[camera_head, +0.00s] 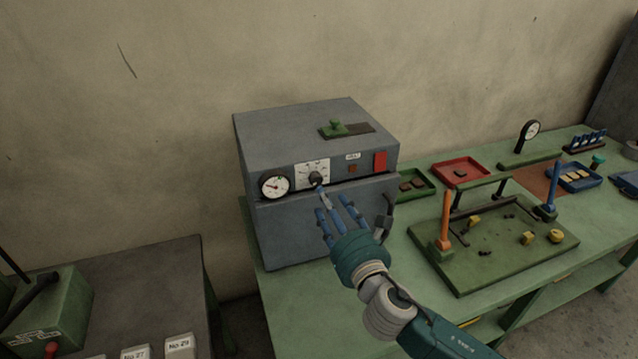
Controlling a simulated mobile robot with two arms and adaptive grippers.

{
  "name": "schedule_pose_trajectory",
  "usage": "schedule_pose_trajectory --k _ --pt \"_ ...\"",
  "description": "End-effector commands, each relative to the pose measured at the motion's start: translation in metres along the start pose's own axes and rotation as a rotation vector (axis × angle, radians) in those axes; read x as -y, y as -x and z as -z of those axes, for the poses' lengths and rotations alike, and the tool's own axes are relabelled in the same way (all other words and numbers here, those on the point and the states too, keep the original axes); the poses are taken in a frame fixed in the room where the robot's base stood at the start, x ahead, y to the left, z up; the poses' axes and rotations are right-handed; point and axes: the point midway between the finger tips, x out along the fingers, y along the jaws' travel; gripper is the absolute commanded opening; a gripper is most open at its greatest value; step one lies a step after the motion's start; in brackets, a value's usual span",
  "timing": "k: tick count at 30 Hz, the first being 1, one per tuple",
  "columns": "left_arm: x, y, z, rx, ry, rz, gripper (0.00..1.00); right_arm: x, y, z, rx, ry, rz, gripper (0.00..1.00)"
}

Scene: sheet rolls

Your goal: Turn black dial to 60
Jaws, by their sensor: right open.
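The black dial (316,179) sits on a white scale plate on the front of a grey box-shaped machine (290,225). The scale's numbers are too small to read, and I cannot tell where the dial points. My right gripper (345,208) comes in from the lower right, with its blue fingers spread open in front of the machine. One fingertip is just below the dial and overlaps its lower edge in the picture; I cannot tell whether they touch. Nothing is held. My left gripper is not in view.
A round white gauge (274,186) is left of the dial and a red switch (380,161) is to its right. The machine stands on a green bench (405,270). A green fixture board (470,270) with orange and blue posts lies to the right.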

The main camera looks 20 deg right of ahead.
Motion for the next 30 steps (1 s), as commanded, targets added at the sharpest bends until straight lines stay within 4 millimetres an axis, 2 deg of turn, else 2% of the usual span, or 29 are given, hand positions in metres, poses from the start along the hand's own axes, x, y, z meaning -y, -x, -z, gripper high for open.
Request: schedule_pose_trajectory --k 6,12,17,24,26,30 --pt "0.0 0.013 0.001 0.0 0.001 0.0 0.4 0.0 -0.044 -0.003 0.0 -0.004 0.003 0.45" --pt "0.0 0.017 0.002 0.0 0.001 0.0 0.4 0.0 -0.069 -0.001 -0.002 -0.005 0.002 0.45" --pt "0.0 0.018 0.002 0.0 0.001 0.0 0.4 0.0 -0.077 0.0 -0.002 -0.005 0.001 0.45" --pt "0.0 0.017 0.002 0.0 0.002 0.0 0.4 0.0 -0.077 0.001 -0.002 -0.005 0.001 0.45" --pt "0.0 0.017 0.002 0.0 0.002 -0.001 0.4 0.0 -0.077 0.001 -0.002 -0.005 0.001 0.35" --pt "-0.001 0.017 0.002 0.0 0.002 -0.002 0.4 0.001 -0.077 0.001 -0.003 -0.005 0.002 0.07"
